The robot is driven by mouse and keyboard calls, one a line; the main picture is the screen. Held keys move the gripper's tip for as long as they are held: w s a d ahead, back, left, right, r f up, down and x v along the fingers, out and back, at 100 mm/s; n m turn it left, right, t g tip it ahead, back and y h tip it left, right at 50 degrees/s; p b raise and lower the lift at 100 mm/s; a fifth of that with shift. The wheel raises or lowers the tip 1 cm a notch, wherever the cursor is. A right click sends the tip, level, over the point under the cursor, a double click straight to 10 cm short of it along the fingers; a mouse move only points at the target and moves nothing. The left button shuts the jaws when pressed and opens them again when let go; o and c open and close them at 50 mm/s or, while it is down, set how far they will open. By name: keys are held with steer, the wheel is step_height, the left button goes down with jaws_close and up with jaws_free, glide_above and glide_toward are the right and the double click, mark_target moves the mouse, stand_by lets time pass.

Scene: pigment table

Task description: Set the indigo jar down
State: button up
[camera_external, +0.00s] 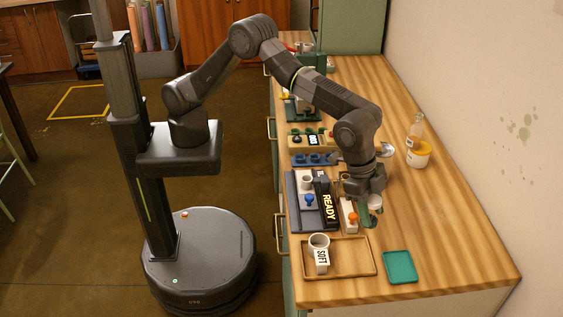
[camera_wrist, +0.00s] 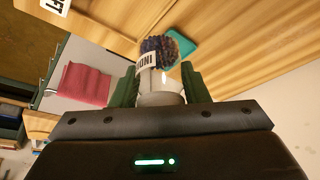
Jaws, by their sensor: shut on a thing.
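My gripper (camera_external: 365,210) is over the right part of the wooden table, between the dark READY board and the wall side. In the wrist view my gripper (camera_wrist: 160,82) has its green fingers shut on the indigo jar (camera_wrist: 146,62). The jar is pale, with a label that partly reads INDI and a dark blue and brown grainy top. In the external view a small pale part of the jar (camera_external: 375,202) shows at the fingers, and the rest is hidden. I cannot tell its exact height above the table.
A teal square tray (camera_external: 400,279) lies at the front right. The dark READY board (camera_external: 327,205) and a white block with an orange knob (camera_external: 349,214) are close left.

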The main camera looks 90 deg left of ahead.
steer(key=w+a, duration=0.8)
steer(key=w, duration=0.3)
step_height(320, 180, down, 6)
steer(key=shift+w+d+p, duration=0.1)
steer(key=shift+w+p, duration=0.05)
steer(key=shift+p, duration=0.25)
steer(key=shift+f+p, duration=0.4)
steer(key=shift+f, duration=1.7)
steer(key=shift+f, duration=0.25)
steer(key=o, duration=1)
steer(key=shift+r, duration=0.1)
